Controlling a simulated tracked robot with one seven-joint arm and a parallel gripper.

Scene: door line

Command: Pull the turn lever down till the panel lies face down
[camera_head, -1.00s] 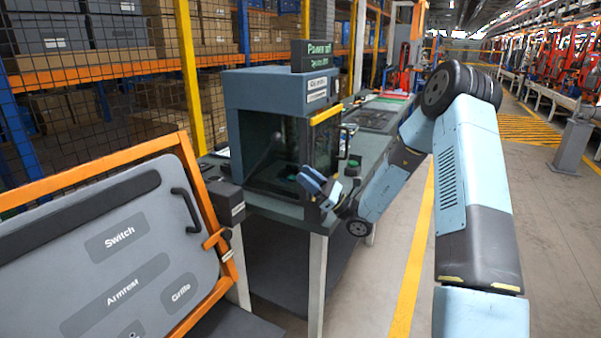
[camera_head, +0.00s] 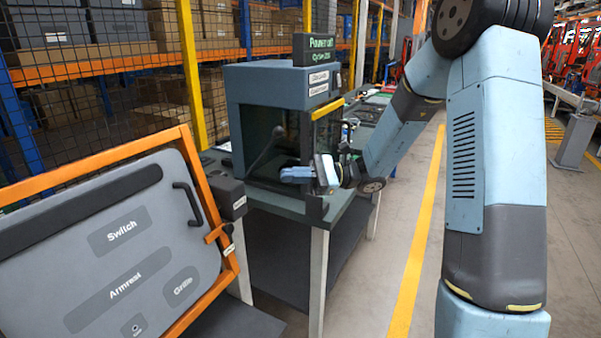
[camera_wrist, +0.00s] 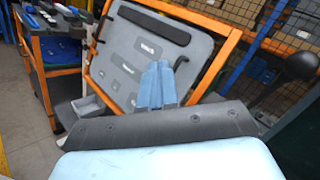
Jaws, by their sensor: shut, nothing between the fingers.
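The grey panel (camera_head: 165,200) is tilted in an orange frame at the left of the head view, with its labelled face showing. It also shows in the wrist view (camera_wrist: 118,48). A dark ball-ended lever (camera_head: 279,132), which looks like the turn lever, slants up from beside the dark box at the frame's right side. Its ball shows large at the right of the wrist view (camera_wrist: 301,65). My gripper (camera_head: 283,174) is shut and empty, below and slightly right of the ball, apart from it. Its fingers (camera_wrist: 157,66) point towards the panel in the wrist view.
A dark cabinet (camera_head: 275,88) on a green-topped bench (camera_head: 285,206) stands just behind my gripper. A black handle (camera_head: 188,203) and a small orange latch (camera_head: 216,233) sit by the panel's right edge. A tool trolley (camera_wrist: 58,62) stands left in the wrist view. The aisle at right is open.

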